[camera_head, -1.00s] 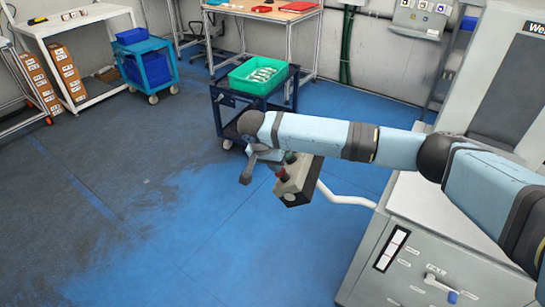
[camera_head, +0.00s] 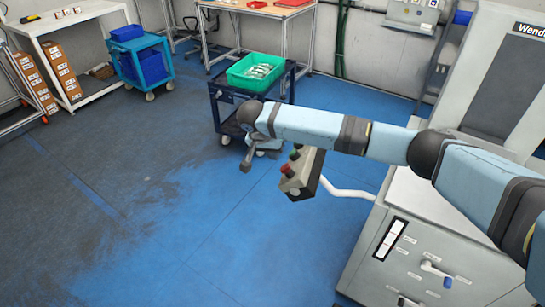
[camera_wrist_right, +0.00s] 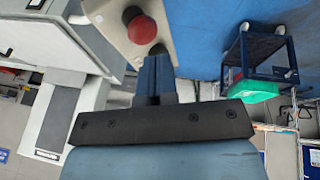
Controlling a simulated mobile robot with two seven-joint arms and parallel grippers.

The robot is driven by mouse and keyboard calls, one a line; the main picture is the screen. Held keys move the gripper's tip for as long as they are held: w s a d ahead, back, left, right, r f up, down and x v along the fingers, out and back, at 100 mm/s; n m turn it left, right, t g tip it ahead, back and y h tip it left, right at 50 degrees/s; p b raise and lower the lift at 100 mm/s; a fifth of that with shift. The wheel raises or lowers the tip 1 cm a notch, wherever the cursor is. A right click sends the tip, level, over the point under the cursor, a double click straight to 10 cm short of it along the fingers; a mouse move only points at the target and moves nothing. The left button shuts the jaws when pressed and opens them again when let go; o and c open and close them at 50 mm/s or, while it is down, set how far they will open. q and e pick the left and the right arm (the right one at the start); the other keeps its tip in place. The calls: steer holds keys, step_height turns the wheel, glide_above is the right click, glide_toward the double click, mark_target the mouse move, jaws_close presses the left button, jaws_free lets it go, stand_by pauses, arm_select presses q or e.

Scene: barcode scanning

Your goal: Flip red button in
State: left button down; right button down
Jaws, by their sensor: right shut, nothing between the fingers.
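The red button (camera_head: 287,170) is a round red knob on a grey control box (camera_head: 308,180), beside a green button (camera_head: 295,154). In the right wrist view the red button (camera_wrist_right: 142,29) sits on a pale plate (camera_wrist_right: 108,20), just beyond the fingertips. My right gripper (camera_head: 270,152) is to the left of the box, partly hidden by my arm. Its fingers (camera_wrist_right: 154,68) are together with nothing between them. They look apart from the red button, though the exact distance is hard to judge. My left gripper is not in view.
The box joins a white curved arm (camera_head: 345,192) from the grey machine cabinet (camera_head: 400,262) at right. A dark cart (camera_head: 223,118) with a green crate (camera_head: 240,80) stands behind my right arm. The blue floor at left and front is clear.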

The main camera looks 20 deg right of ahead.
steer(key=w+b+v, duration=0.1)
steer(key=v, duration=0.9)
steer(key=shift+s+b, duration=0.4)
steer(key=shift+s, duration=0.05)
steer(key=s+a+f+n+t+y, duration=0.2)
steer(key=s+a+f+n+y, duration=0.35)
steer(key=f, duration=0.55)
steer(key=s+a+f+n+t+y, duration=0.1)
steer(key=s+a+f+n+y, duration=0.15)
steer(key=s+a+f, duration=0.65)
steer(key=s+d+f+n+t, duration=0.1)
steer(key=s+d+f+t, duration=0.2)
steer(key=s+d, duration=0.5)
steer(key=s+d+f+n+t, duration=0.1)
steer(key=s+d+f+t, duration=0.2)
steer(key=s+d+f, duration=0.2)
steer(key=s+d, duration=0.3)
steer(key=s, duration=0.4)
steer(key=shift+f+n+t+p, duration=0.2)
steer(key=shift+n+t+p, duration=0.2)
